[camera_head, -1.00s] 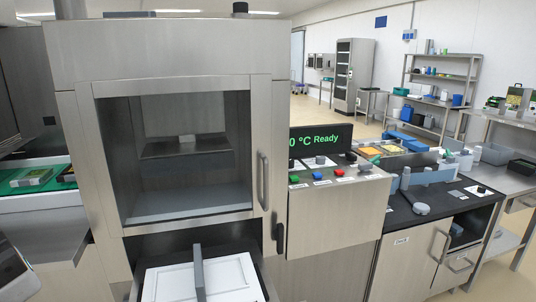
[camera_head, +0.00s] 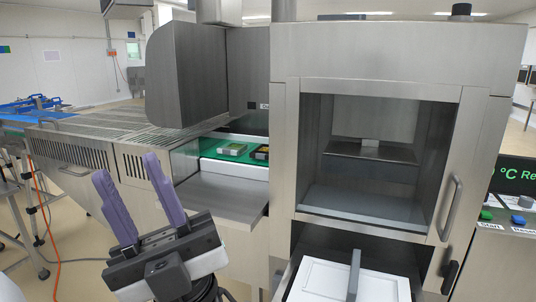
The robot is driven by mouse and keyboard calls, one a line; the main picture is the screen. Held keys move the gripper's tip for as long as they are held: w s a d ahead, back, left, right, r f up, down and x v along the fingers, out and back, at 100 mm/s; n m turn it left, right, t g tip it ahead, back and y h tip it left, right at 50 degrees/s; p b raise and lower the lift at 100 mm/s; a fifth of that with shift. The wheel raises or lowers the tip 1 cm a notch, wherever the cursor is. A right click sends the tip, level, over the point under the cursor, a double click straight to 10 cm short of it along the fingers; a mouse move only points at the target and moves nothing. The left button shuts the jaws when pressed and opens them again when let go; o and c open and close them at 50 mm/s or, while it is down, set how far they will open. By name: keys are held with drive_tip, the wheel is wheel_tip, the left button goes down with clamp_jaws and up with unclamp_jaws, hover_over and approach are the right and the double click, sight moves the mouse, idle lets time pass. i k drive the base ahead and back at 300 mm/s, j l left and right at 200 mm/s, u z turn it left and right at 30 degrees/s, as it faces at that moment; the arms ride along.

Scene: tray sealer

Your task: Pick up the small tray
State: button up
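I cannot tell which is the small tray of the task. My gripper (camera_head: 127,168) has two purple fingers pointing up, spread apart with nothing between them. It is in the lower left, in front of the machine, nearer to the camera and apart from the trays.
The sealer cabinet (camera_head: 392,58) has a glazed door with a vertical handle (camera_head: 451,208). Below it is an open drawer with a white panel (camera_head: 330,284). A steel ledge (camera_head: 222,196) juts out before the belt. A dark hood (camera_head: 187,75) stands at left.

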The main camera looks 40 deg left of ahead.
sight(261, 152)
drive_tip(key=j+z, duration=0.1)
drive_tip(key=j, duration=0.4)
drive_tip(key=k+j, duration=0.1)
drive_tip(key=j, duration=0.35)
drive_tip(key=j+z, duration=0.15)
drive_tip(key=j, duration=0.35)
drive_tip(key=k+j, duration=0.15)
drive_tip(key=j, duration=0.3)
drive_tip(key=k+j+z, duration=0.15)
drive_tip(key=j, duration=0.8)
drive_tip(key=k+j+z, duration=0.15)
drive_tip(key=j, duration=0.3)
drive_tip(key=k+j, duration=0.1)
drive_tip(key=j, duration=0.35)
drive_tip(key=i+j, duration=0.15)
drive_tip(key=j, duration=0.2)
drive_tip(key=i+j+z, duration=0.1)
drive_tip(key=j, duration=0.2)
drive_tip(key=i+j, duration=0.9)
